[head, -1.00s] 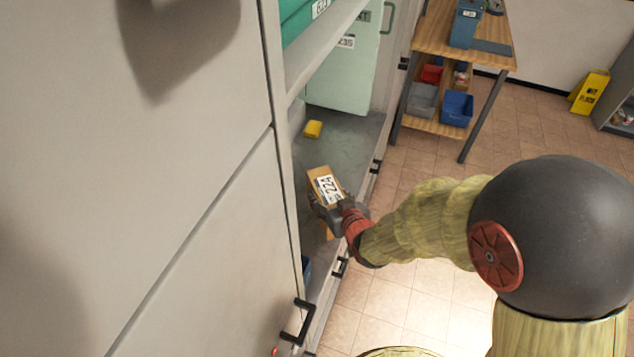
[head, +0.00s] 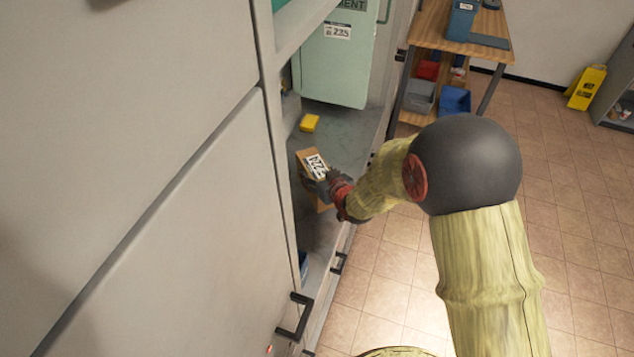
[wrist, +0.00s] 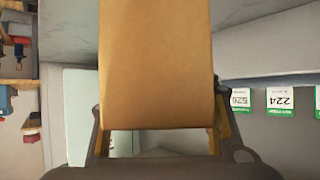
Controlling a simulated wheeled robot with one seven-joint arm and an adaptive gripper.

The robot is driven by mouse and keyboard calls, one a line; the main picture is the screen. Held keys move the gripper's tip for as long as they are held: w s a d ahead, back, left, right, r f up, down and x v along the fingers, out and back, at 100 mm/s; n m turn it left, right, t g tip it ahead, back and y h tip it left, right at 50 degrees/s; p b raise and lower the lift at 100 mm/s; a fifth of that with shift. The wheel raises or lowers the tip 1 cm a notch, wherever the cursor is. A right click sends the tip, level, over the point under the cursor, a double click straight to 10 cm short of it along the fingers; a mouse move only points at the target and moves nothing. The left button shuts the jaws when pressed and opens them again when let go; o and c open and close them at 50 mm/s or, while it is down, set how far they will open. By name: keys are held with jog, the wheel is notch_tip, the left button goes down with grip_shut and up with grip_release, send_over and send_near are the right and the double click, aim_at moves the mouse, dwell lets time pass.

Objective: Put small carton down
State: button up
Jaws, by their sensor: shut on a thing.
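The small carton (head: 309,162) is a brown box with a white label on its upper face, which seems to read 224. My gripper (head: 326,182) is shut on it, inside the open compartment over the grey shelf floor (head: 343,122). In the wrist view the carton (wrist: 156,60) fills the upper middle, between the two fingers of my gripper (wrist: 158,135). I cannot tell whether its underside touches the shelf. More brown cardboard shows just below it in the head view, partly hidden by my gripper.
A small yellow box (head: 309,123) lies farther back on the shelf floor. Closed grey doors (head: 180,250) wall off the left.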

jog(key=shift+w+f, duration=0.6)
jog(key=shift+f+b, duration=0.5)
jog(key=shift+f, duration=1.05)
jog(key=shift+f, duration=0.15)
jog(key=o, duration=1.4)
jog(key=shift+o, duration=0.4)
